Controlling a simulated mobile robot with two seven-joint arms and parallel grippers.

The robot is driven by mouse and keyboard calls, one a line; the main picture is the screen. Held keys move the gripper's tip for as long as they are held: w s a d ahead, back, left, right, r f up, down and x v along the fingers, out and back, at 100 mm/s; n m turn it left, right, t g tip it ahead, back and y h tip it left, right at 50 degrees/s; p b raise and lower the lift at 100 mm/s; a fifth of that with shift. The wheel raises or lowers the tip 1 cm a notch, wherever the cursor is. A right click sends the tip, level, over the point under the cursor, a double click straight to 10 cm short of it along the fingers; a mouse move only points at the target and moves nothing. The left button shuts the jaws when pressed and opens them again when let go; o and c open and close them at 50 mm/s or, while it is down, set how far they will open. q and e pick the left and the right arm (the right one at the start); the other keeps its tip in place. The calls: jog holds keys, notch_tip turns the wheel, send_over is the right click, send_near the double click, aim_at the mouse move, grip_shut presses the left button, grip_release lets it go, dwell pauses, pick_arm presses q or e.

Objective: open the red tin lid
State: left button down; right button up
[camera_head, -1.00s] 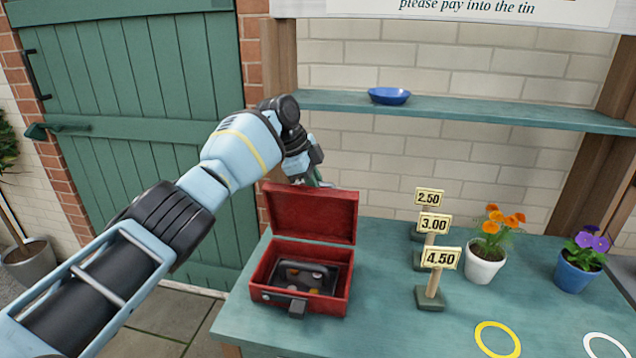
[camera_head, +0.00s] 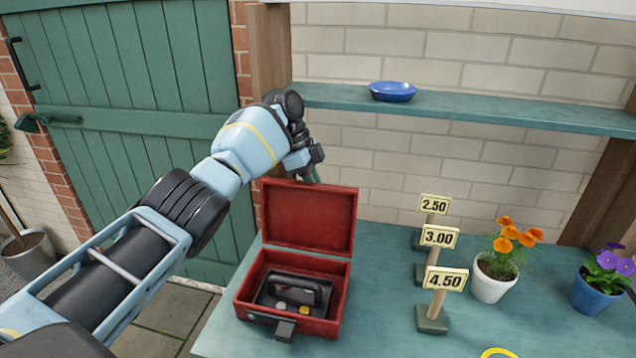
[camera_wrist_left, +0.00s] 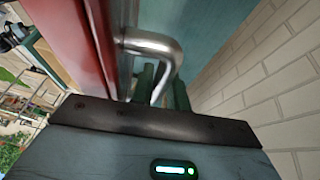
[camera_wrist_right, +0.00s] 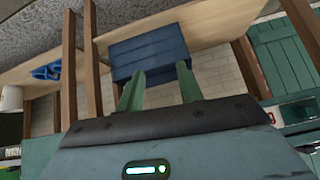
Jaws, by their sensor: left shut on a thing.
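The red tin (camera_head: 328,325) stands on the green table with its red lid (camera_head: 308,218) raised, roughly upright at the back. Inside sits a black tray (camera_head: 318,293) with a few coins. My left gripper (camera_head: 314,172) is behind the lid, its fingertips mostly hidden by the lid in the head view. In the left wrist view, its green fingers (camera_wrist_left: 163,85) are shut on a bent metal handle (camera_wrist_left: 150,42) on the lid's red outer face. My right gripper (camera_wrist_right: 160,88) shows only in its wrist view, open and empty.
Price signs (camera_head: 438,280) stand right of the tin. A pot of orange flowers (camera_head: 494,280) and a blue pot of purple flowers (camera_head: 596,290) stand farther right. A shelf (camera_head: 480,117) with a blue dish (camera_head: 392,91) is above. A dark blue box (camera_wrist_right: 148,52) lies beyond my right fingers.

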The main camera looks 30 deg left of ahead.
pick_arm(q)
jog(key=shift+r, duration=0.2)
jog(key=c, duration=1.6)
grip_release()
jog(key=shift+c, duration=0.2)
jog(key=shift+s, duration=0.1)
jog(key=shift+f, duration=0.1)
